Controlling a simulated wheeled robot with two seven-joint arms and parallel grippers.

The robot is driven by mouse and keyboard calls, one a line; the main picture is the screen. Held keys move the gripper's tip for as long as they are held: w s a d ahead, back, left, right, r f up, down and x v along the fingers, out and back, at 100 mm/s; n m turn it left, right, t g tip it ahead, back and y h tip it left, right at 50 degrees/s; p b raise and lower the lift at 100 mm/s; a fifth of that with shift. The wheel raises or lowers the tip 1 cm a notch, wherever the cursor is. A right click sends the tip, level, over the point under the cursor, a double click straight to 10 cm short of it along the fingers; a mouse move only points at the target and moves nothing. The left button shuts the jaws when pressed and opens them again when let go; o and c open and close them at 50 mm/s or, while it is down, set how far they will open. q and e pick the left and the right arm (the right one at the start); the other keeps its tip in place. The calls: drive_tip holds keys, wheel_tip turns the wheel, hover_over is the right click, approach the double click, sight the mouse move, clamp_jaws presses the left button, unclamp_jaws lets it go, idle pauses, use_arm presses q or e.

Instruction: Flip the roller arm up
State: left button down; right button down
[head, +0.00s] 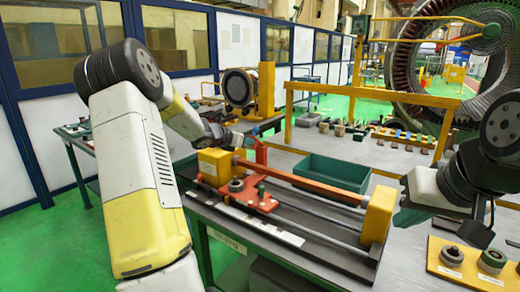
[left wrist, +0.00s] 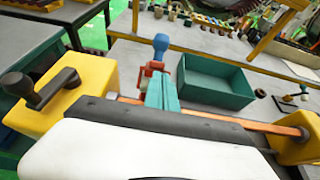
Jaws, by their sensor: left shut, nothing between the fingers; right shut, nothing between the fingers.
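The winding fixture stands on the bench with a yellow block (head: 378,215) at its right end and another (head: 214,166) at its left. A long orange bar (head: 315,183) runs between them. A short red-orange upright piece (head: 261,152), which may be the roller arm, stands behind the bar. My left gripper (head: 243,141) is beside that piece. In the left wrist view its teal fingers (left wrist: 159,72) are shut, in front of a blue knob (left wrist: 161,45) with red parts; contact cannot be told. My right gripper (head: 400,218) is shut near the right yellow block.
A green bin (head: 322,172) stands behind the fixture. A red plate (head: 252,198) with a grey round part sits at the front left. A yellow tray (head: 465,268) with round parts lies front right. A yellow frame (head: 370,97) and a large stator ring stand behind.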

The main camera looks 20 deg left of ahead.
sight(258, 129)
use_arm(q)
drive_tip(key=shift+w+d+r, duration=0.2)
drive_tip(key=shift+w+r, duration=0.35)
drive_tip(key=shift+r, duration=0.1)
drive_tip(key=shift+w+d+r, duration=0.2)
drive_tip(key=shift+w+r, duration=0.3)
drive_tip(key=shift+r, duration=0.2)
drive_tip(key=shift+w+d+r, duration=0.2)
drive_tip(key=shift+w+r, duration=0.35)
drive_tip(key=shift+r, duration=0.1)
drive_tip(key=shift+d+r, duration=0.1)
drive_tip(key=shift+r, duration=0.1)
